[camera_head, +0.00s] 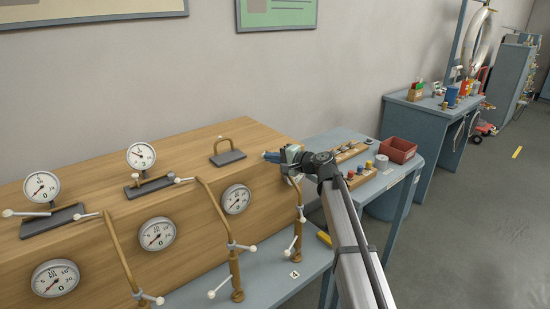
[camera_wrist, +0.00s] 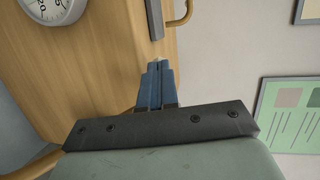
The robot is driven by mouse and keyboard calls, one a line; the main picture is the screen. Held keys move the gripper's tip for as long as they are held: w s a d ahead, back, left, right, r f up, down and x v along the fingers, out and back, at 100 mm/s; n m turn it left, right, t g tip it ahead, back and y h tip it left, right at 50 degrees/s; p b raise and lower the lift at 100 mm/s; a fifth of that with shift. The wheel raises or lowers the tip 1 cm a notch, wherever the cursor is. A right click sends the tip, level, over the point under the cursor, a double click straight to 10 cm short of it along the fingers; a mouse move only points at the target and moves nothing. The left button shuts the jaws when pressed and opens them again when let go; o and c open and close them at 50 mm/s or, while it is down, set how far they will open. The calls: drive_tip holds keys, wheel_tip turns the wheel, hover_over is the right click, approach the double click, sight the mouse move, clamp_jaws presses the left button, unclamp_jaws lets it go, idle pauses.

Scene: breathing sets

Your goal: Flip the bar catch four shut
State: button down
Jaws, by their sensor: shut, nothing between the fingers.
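My gripper (camera_head: 268,157) is at the right end of the wooden cabinet (camera_head: 100,190), apart from it as far as I can tell. Its blue fingers are shut and empty; they also show in the wrist view (camera_wrist: 157,66). Nothing in view is readably marked as bar catch four. A grey plate with a bronze handle (camera_head: 228,157) sits on the cabinet top, left of my gripper; part of its plate shows in the wrist view (camera_wrist: 154,20). Bronze pipes with white-tipped levers stand at the cabinet front, the nearest one (camera_head: 299,214) just below my gripper.
Several gauges, one at the middle front (camera_head: 236,199), are on the cabinet. A blue-grey bench (camera_head: 378,187) with a red bin (camera_head: 397,150) and small parts stands right. A wall bounds the back. Open floor lies at the right.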

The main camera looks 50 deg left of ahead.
drive_tip(key=s+a+m+t, duration=0.2)
drive_tip(key=t, duration=0.1)
drive_tip(key=s+a+m+t, duration=0.1)
drive_tip(key=s+t, duration=0.1)
drive_tip(key=shift+m, duration=0.4)
drive_tip(key=shift+s, duration=0.1)
drive_tip(key=s+d+r, duration=0.1)
drive_tip(key=s+d, duration=0.1)
drive_tip(key=d, duration=0.4)
drive_tip(key=s+d+r, duration=0.1)
drive_tip(key=s+d, duration=0.2)
drive_tip(key=d, duration=0.3)
drive_tip(key=shift+s+d+r, duration=0.25)
drive_tip(key=shift+d+r, duration=0.05)
drive_tip(key=shift+r, duration=0.05)
idle(0.5)
